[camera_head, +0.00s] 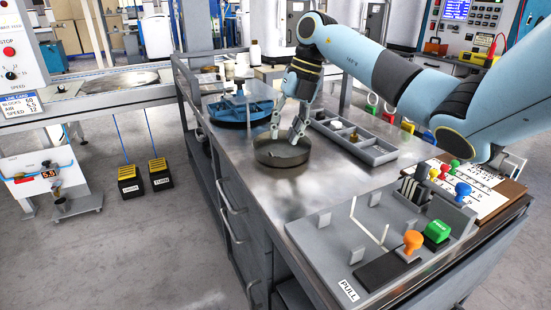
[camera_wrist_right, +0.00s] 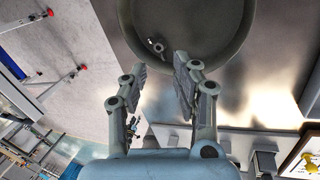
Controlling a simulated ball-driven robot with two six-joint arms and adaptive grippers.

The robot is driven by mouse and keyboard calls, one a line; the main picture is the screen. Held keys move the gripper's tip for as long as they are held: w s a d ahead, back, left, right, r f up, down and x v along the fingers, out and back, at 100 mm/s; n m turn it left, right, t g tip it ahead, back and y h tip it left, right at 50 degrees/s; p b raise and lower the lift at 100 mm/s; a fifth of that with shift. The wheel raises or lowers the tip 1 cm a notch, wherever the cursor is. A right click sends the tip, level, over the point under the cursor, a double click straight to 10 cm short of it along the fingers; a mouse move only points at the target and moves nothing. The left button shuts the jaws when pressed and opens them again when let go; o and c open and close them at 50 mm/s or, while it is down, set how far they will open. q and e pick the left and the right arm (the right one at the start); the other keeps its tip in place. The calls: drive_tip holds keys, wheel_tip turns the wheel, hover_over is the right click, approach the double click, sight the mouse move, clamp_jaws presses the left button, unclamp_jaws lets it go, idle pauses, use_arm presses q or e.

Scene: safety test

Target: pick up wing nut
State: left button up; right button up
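My right gripper (camera_head: 285,138) reaches down from the upper right over a round, shallow dark metal dish (camera_head: 283,161) on the steel worktop. In the right wrist view the gripper (camera_wrist_right: 161,66) is open, its fingers apart with nothing between them, and its tips reach the near rim of the dish (camera_wrist_right: 205,30). A small metallic piece, apparently the wing nut (camera_wrist_right: 155,45), lies in the dish just beyond the fingertips. I cannot make it out in the head view. My left gripper is not in view.
A grey compartment tray (camera_head: 372,154) with small brass parts stands right of the dish. A blue round-based stand (camera_head: 228,112) is at the left behind it. A grey fixture with coloured knobs (camera_head: 350,235) fills the front right. The worktop left of the dish is clear.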

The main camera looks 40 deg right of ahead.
sight(276, 155)
drive_tip(key=shift+w+f, duration=0.1)
drive_tip(key=shift+f, duration=0.35)
drive_tip(key=b+x, duration=0.1)
drive_tip(key=x, duration=0.3)
drive_tip(key=shift+w+a+f, duration=0.1)
drive_tip(key=shift+w+f, duration=0.05)
drive_tip(key=shift+f, duration=0.3)
drive_tip(key=c, duration=0.5)
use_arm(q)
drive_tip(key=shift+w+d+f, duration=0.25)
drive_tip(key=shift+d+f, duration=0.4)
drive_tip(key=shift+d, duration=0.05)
use_arm(e)
clamp_jaws()
